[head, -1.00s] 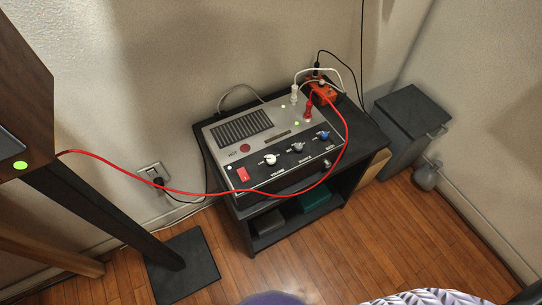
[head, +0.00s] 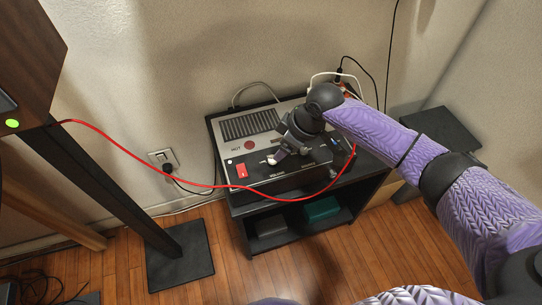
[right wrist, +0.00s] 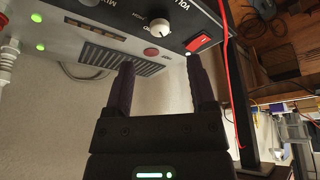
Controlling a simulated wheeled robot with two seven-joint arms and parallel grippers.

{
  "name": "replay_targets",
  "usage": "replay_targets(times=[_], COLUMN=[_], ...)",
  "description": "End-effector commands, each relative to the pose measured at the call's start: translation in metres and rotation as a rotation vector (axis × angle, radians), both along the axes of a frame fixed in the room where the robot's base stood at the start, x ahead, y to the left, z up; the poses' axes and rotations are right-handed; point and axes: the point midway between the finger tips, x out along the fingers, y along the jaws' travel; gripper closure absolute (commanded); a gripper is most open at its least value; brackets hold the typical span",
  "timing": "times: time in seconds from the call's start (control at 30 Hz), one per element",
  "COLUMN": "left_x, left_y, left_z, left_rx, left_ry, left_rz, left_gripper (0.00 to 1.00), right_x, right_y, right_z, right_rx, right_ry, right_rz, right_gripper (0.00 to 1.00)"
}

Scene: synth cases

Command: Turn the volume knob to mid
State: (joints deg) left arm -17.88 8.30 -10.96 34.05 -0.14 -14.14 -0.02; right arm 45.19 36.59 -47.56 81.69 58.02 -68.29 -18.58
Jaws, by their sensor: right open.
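The grey amplifier-like box (head: 262,170) sits on the black stand with its dark front panel facing me. Its white volume knob (right wrist: 161,29) shows whole in the right wrist view, under the VOLUME lettering; I cannot tell its exact setting. In the head view the volume knob (head: 271,160) is partly covered by my right gripper (head: 279,155). In the right wrist view my right gripper (right wrist: 164,72) is open and empty, its two dark fingers apart. The knob appears beyond the fingertips, not between them. My left gripper is out of view.
A red rocker switch (right wrist: 199,42) is beside the volume knob, and a red round lamp (right wrist: 151,52) is near it. A red cable (head: 190,183) hangs loosely across the front of the box. A speaker on a stand (head: 112,190) is at the left.

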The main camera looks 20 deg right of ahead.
Motion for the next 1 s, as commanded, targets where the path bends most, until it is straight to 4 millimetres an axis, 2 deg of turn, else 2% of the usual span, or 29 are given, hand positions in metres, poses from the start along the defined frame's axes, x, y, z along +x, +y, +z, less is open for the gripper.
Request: replay_targets(times=[0.03, 0.23, 0.37, 0.63, 0.9, 0.97, 1.0], left_x=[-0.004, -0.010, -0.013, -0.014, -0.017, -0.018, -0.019], left_y=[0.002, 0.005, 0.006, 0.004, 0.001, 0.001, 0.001], left_z=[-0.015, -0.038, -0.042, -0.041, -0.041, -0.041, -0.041], left_rx=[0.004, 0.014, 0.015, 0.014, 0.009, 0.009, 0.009], left_ry=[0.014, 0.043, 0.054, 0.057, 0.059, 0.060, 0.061], left_rz=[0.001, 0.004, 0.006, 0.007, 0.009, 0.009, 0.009], left_gripper=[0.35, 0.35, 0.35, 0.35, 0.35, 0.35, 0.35], right_x=[0.003, 0.014, 0.018, 0.019, 0.019, 0.019, 0.019], right_y=[0.004, 0.016, 0.019, 0.019, 0.019, 0.019, 0.019], right_z=[-0.022, -0.060, -0.067, -0.066, -0.066, -0.066, -0.066], right_rx=[0.001, 0.001, 0.002, 0.001, 0.001, 0.001, 0.001], right_ry=[0.005, 0.005, 0.000, -0.002, -0.002, -0.002, -0.001], right_rz=[0.000, -0.003, -0.004, -0.004, -0.004, -0.004, -0.004], right_gripper=[0.28, 0.28, 0.28, 0.30, 0.87, 1.00, 1.00])
